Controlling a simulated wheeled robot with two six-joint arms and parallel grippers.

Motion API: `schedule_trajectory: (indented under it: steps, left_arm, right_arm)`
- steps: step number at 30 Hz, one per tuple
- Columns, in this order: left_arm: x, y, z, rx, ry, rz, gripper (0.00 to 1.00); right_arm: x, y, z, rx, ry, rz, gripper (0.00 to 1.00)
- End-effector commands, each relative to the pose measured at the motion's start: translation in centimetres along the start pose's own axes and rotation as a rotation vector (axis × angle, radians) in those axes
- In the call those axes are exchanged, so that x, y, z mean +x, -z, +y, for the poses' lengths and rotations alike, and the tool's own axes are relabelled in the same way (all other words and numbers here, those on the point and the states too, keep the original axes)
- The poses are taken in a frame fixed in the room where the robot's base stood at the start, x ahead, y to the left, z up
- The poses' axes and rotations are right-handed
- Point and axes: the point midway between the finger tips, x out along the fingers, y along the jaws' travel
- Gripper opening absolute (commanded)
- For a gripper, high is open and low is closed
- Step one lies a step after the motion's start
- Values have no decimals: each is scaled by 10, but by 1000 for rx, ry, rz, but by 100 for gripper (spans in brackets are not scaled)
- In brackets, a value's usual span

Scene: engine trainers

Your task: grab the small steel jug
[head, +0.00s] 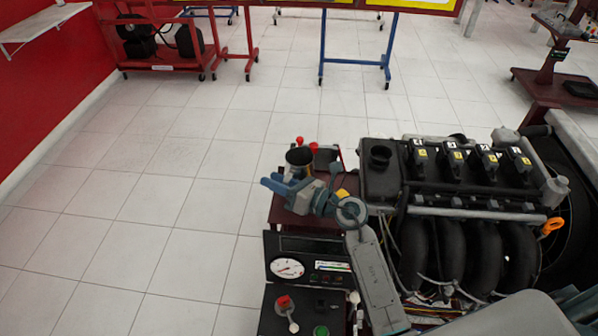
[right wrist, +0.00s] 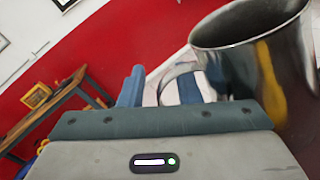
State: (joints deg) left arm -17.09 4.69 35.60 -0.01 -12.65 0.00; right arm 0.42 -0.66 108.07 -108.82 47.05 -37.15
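The small steel jug (head: 299,157) stands upright on a dark red stand beside the engine, dark inside and shiny. In the right wrist view the jug (right wrist: 262,55) fills the right side, with its handle (right wrist: 172,76) reaching left. My right gripper (head: 279,182) is on the near side of the jug in the head view, its blue fingers pointing left. In the right wrist view the fingers (right wrist: 165,90) are apart, and the handle shows between them. I cannot tell whether a finger touches it. My left gripper is not in view.
The engine (head: 460,200) with black coils and pipes is close on the right. A gauge panel (head: 305,265) with knobs is in front of the stand (head: 290,217). Red-topped items (head: 313,146) stand behind the jug. The tiled floor to the left is clear.

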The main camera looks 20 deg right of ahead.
Motion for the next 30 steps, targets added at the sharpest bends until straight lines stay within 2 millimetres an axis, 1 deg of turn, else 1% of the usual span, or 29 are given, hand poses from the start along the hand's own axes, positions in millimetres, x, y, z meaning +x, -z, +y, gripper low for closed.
schedule_trajectory:
  steps: [3,5,6,8,23,30]
  left_arm:
    - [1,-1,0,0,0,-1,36]
    - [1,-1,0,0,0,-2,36]
    - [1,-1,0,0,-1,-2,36]
    - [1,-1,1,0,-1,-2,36]
    - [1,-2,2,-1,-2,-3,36]
    - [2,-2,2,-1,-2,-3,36]
  right_arm:
    - [0,0,0,0,0,0,30]
    - [0,0,0,-1,0,0,20]
    - [0,0,0,-1,0,0,13]
    - [-1,0,0,-1,1,0,1]
    - [-1,0,0,0,0,0,0]
    - [-1,-8,4,-2,0,0,0]
